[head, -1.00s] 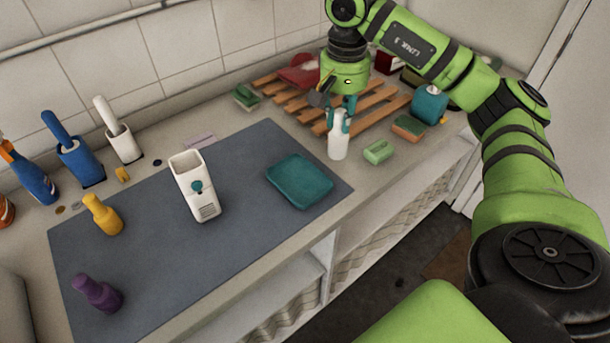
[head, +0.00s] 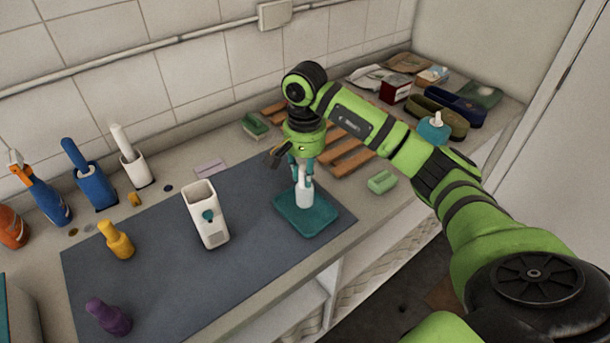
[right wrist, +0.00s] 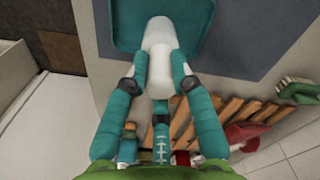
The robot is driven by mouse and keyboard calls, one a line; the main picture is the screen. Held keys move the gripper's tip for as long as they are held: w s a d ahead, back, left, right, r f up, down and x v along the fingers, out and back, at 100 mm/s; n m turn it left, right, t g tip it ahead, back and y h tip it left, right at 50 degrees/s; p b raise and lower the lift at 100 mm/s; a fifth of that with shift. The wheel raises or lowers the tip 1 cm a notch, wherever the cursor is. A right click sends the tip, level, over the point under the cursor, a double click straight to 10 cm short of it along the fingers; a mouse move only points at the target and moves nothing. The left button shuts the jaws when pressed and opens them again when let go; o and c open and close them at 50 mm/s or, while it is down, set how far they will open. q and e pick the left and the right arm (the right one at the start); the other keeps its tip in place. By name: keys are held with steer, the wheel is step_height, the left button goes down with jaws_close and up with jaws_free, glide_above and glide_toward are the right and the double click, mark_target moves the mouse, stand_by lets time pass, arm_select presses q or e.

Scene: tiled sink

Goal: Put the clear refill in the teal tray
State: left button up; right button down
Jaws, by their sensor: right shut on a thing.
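The clear refill (head: 304,197) is a whitish, bottle-shaped container. My right gripper (head: 302,176) is shut on its upper part and holds it upright. The teal tray (head: 328,221) lies on the right end of the dark mat, and the refill's base shows against the tray's inside. I cannot tell whether the base touches the tray floor. In the right wrist view the refill (right wrist: 159,45) sits between my fingers (right wrist: 160,82), with the teal tray (right wrist: 201,22) behind it. My left gripper is not in view.
A white dispenser (head: 206,220) stands on the dark mat (head: 170,255), with a yellow bottle (head: 117,240) and a purple bottle (head: 108,316) to its left. A wooden rack (head: 347,159) lies behind my arm. A green sponge (head: 382,182) lies right of the tray.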

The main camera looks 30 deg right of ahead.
step_height(320, 180, down, 2)
steer(key=shift+f+p, duration=0.15)
steer(key=shift+p, duration=0.35)
steer(key=shift+f, duration=0.2)
steer(key=shift+f, duration=0.1)
steer(key=shift+f+b, duration=0.15)
steer(key=shift+b, duration=0.2)
steer(key=c, duration=1.1)
jaws_free()
steer(key=shift+o, duration=0.2)
